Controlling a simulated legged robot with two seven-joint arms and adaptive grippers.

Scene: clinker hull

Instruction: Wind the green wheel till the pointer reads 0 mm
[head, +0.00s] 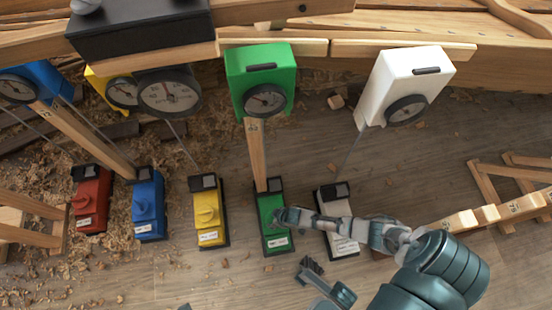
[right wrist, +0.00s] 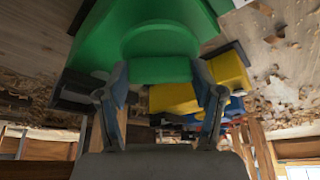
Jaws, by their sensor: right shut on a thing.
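The green jack (head: 271,235) stands on the floor in the head view, with a dark frame and a white label. A wooden post runs from it up to the green gauge box (head: 262,68). The green gauge's round dial (head: 265,101) is too small to read. In the right wrist view, the fingers (right wrist: 165,88) are shut on the green wheel's grip (right wrist: 161,70), one finger on each side.
Red (head: 91,199), blue (head: 147,205) and yellow (head: 209,212) jacks stand in a row to the left. A white jack (head: 345,240) lies under my right arm. A white gauge box (head: 413,78) hangs upper right. Wood trestles (head: 515,185) stand at right. Shavings litter the floor.

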